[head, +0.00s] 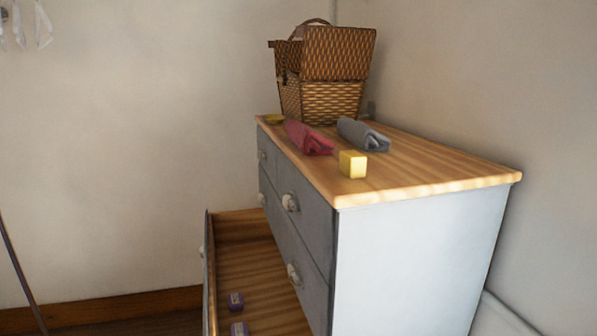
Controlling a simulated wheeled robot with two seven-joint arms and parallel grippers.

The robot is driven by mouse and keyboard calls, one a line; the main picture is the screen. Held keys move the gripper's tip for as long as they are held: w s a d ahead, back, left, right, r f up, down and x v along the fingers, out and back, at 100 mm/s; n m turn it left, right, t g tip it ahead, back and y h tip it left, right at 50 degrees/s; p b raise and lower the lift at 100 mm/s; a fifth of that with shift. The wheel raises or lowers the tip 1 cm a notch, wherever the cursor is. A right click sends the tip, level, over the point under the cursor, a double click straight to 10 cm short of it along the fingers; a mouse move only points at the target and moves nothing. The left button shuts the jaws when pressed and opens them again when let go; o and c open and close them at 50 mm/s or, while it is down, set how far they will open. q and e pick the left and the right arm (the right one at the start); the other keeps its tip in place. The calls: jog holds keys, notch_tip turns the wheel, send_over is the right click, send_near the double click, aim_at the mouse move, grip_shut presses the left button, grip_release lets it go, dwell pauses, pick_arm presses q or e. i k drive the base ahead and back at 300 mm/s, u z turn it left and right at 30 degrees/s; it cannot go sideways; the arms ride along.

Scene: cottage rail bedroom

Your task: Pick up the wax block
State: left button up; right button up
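A small yellow block (353,164), which looks like the wax block, sits on the wooden top of the dresser (425,183), close to its front edge. Its near faces are fully visible. A rolled red cloth (309,138) lies just behind it to the left, and a rolled grey cloth (363,135) lies behind it. Neither of my grippers shows in the head view, so nothing is seen near the block.
A wicker basket (322,100) stands at the back of the dresser top, with a small yellowish item (274,119) beside it. The bottom drawer (248,272) is pulled out to the left and holds two small purple items (236,300). The near right part of the top is clear.

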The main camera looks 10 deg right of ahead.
aim_at(353, 163)
jog(key=u, duration=0.8)
jog(key=k, duration=0.35)
jog(key=z, duration=1.25)
